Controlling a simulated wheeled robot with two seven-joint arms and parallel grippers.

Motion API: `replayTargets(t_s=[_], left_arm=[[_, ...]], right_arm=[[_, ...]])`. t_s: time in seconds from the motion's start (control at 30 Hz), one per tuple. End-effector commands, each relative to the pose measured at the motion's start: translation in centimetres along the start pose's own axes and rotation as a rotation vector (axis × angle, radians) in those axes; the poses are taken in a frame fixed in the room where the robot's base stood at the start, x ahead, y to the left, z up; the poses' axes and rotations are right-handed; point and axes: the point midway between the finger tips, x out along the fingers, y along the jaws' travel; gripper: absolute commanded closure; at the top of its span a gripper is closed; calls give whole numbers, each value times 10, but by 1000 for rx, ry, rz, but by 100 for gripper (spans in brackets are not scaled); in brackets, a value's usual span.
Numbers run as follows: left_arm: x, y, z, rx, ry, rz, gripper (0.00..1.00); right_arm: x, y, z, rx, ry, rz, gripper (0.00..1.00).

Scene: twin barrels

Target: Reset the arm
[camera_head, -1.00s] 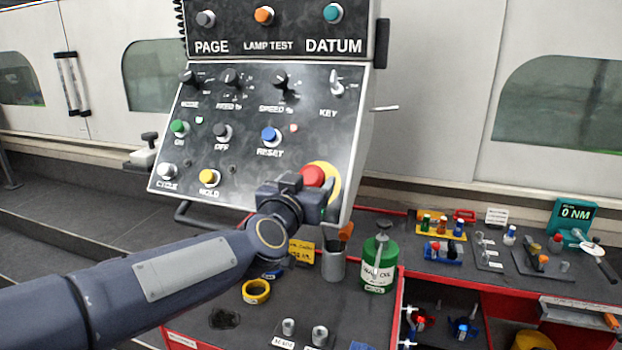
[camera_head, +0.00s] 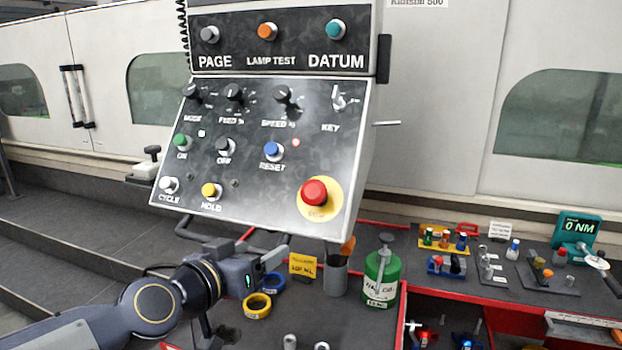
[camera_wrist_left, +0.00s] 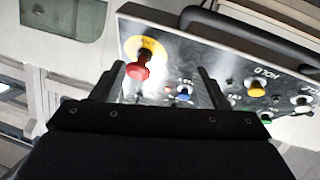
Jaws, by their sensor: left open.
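My left arm comes in from the lower left in the head view. Its gripper (camera_head: 272,257) is open and empty, below the lower edge of the control panel (camera_head: 245,120) and apart from the red emergency button. The red button (camera_head: 314,192) on its yellow disc sits at the panel's lower right. In the left wrist view my two fingers (camera_wrist_left: 158,84) stand apart with the panel beyond them, and the red button (camera_wrist_left: 137,70) shows between them. My right gripper is not in view.
A teal torque tester (camera_head: 578,228) and small coloured parts are at the right. A grey handle bar (camera_head: 190,232) runs under the panel.

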Motion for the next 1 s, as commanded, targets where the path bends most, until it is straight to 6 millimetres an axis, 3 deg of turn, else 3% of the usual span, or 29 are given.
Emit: replayTargets(t_s=[0.03, 0.2, 0.3, 0.43, 0.6, 1.0], left_arm=[[-30, -16, 23, -53, -70, 3, 32], [-115, -32, 115, -214, -357, -30, 32], [-157, -35, 163, -299, -506, -100, 32], [-196, -36, 209, -385, -647, -194, 32], [-220, -35, 235, -439, -730, -260, 32], [-221, -34, 237, -443, -737, -263, 32]], right_arm=[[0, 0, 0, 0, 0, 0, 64], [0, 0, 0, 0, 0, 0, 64], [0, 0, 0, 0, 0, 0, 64], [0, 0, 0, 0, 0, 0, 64], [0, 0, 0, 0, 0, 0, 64], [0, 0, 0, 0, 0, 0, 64]])
